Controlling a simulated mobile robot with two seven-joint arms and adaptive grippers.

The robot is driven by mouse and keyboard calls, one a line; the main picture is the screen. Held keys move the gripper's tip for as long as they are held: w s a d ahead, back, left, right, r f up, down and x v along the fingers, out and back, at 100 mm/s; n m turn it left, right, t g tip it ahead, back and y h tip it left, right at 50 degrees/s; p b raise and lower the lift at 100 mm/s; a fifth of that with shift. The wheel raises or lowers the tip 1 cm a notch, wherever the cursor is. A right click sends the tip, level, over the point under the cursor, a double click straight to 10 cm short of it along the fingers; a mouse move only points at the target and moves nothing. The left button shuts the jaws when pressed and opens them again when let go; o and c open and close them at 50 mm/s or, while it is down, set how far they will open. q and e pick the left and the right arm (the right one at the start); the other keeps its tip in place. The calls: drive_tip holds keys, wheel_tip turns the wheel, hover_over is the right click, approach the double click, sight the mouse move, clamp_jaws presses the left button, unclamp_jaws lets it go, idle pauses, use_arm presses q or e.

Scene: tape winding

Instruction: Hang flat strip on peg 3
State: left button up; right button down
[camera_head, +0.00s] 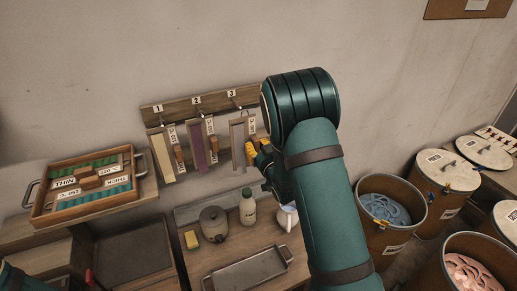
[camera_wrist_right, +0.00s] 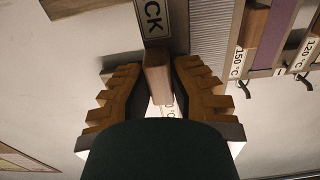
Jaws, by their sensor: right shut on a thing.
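The peg board (camera_head: 187,108) on the wall has pegs labelled 1, 2 and 3. A grey flat strip (camera_head: 238,147) stands upright below label 3, its top near the peg; I cannot tell whether it is on the peg. My right gripper (camera_head: 255,154) is at the strip's right side. In the right wrist view, its two ridged fingers are shut on a wooden block (camera_wrist_right: 158,76), seen against the strip and its label ending in "CK" (camera_wrist_right: 152,17). My left gripper is not in view.
A cream strip (camera_head: 162,158) hangs under peg 1 and a purple strip (camera_head: 197,150) under peg 2, close beside. Below are a pot (camera_head: 214,224), a bottle (camera_head: 248,208) and a metal tray (camera_head: 247,272). A wooden tray (camera_head: 45,210) stands left, drums (camera_head: 393,204) right.

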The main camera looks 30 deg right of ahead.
drive_tip(key=shift+w+d+p, duration=0.1)
drive_tip(key=shift+w+p, duration=0.25)
drive_tip(key=shift+w, duration=1.75)
drive_tip(key=shift+w+f, duration=0.15)
drive_tip(key=shift+w, duration=0.05)
use_arm(q)
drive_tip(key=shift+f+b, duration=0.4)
drive_tip(key=shift+b, duration=0.35)
use_arm(e)
drive_tip(key=shift+w+d+f, duration=0.1)
drive_tip(key=shift+w+f, duration=0.1)
drive_tip(key=shift+w, duration=0.7)
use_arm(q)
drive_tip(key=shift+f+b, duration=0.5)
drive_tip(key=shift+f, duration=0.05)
use_arm(e)
drive_tip(key=shift+w+f, duration=0.1)
drive_tip(key=shift+f, duration=0.1)
drive_tip(key=c, duration=0.9)
unclamp_jaws()
drive_tip(key=shift+c, duration=0.2)
